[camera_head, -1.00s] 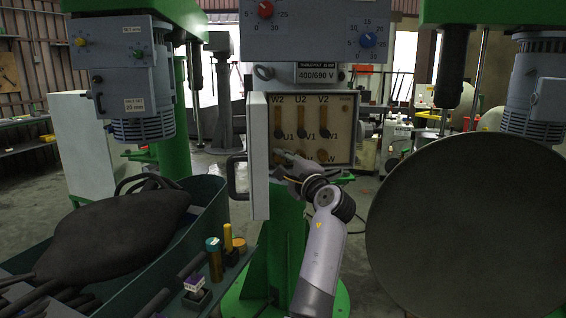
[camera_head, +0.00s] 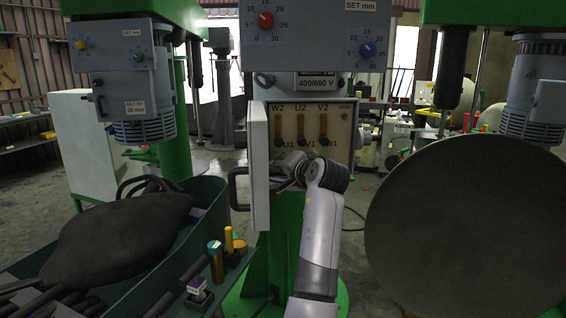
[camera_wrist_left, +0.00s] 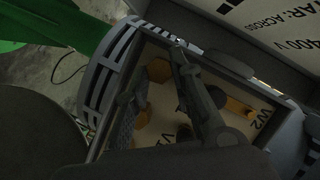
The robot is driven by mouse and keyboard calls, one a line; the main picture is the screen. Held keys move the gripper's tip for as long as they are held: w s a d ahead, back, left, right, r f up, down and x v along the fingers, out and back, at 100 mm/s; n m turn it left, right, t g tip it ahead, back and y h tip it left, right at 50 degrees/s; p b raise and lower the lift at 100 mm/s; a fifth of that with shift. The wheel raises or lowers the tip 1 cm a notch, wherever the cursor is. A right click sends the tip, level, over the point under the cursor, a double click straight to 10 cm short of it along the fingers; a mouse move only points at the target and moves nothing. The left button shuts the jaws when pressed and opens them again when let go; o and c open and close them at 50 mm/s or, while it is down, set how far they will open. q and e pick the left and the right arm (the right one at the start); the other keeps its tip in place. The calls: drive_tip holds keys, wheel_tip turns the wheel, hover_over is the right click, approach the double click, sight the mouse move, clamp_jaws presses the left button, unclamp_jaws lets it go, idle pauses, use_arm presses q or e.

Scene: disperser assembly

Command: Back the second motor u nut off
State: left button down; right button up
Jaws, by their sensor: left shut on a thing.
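The open terminal box (camera_head: 340,112) stands in the middle of the head view. Its panel carries brass strips and dark studs under the labels W2, U2 and V2. My left gripper (camera_head: 289,160) is at the lower left of this panel, mostly hidden by its own wrist. In the left wrist view its dark fingers (camera_wrist_left: 160,72) reach into the terminal box (camera_wrist_left: 262,88), over brass strips near the V1 and W2 letters. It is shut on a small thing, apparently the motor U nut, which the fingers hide. My right gripper is not in view.
The box's open door (camera_head: 259,165) with a dark handle stands left of my wrist. A large round disc (camera_head: 465,235) fills the right. A green bin (camera_head: 205,215) with a dark sack (camera_head: 115,235) and small parts on a ledge (camera_head: 215,285) are at the left.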

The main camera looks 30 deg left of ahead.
use_arm(q)
drive_tip(key=n+h+p, duration=0.1)
drive_tip(key=n, duration=0.1)
drive_tip(key=n+t+h+p, duration=0.1)
drive_tip(key=n, duration=0.1)
drive_tip(key=n+h+p, duration=0.1)
drive_tip(key=n+p, duration=0.1)
drive_tip(key=shift+s+a+t+h, duration=0.25)
drive_tip(key=shift+t+h, duration=0.15)
drive_tip(key=shift+n, duration=0.3)
drive_tip(key=c, duration=1.4)
unclamp_jaws()
drive_tip(key=shift+c, duration=0.2)
drive_tip(key=shift+o, duration=0.2)
drive_tip(key=shift+r, duration=0.1)
